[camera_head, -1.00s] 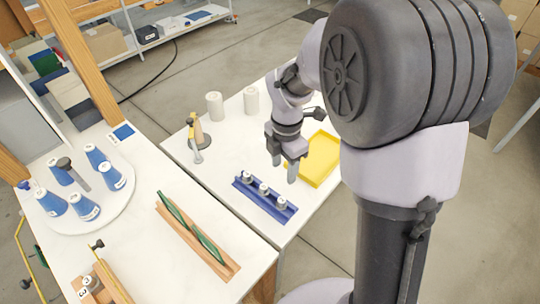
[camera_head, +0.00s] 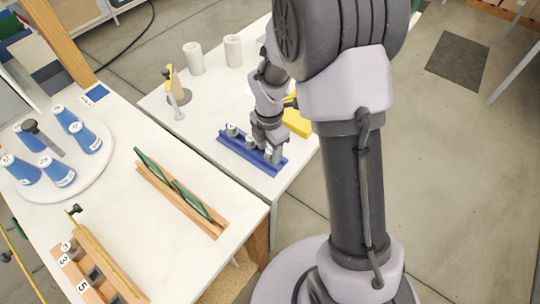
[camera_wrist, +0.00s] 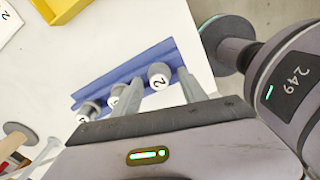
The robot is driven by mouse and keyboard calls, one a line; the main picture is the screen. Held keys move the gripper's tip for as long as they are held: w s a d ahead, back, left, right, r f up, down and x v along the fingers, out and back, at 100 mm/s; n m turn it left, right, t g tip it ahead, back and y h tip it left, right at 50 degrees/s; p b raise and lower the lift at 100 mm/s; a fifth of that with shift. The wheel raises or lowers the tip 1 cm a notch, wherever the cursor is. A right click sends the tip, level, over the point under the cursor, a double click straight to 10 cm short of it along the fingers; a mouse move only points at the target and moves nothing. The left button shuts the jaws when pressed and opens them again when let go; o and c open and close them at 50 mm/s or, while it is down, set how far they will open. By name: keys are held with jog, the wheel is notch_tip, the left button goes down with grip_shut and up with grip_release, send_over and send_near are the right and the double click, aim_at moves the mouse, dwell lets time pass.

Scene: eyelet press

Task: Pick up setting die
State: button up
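Several small grey metal setting dies stand in a row in a blue rack (camera_head: 248,158) on the white table. In the wrist view the blue rack (camera_wrist: 130,68) runs diagonally behind my fingers. A die with a round white label reading 2 (camera_wrist: 158,76) shows between the two fingers. Another labelled die (camera_wrist: 87,111) is left of the left finger, and a middle one is partly hidden by that finger. My gripper (camera_head: 267,148) is low over the right end of the rack, its fingers apart. I cannot tell whether either finger touches the die.
A yellow tray (camera_head: 297,122) lies behind my gripper. Two white cylinders (camera_head: 193,58) and a small stand with a yellow part (camera_head: 172,90) are farther back. A wooden holder (camera_head: 180,200) with green strips and a round white tray (camera_head: 95,180) with blue cones occupy the left table.

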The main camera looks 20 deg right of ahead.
grip_shut()
jog(key=shift+r, duration=0.1)
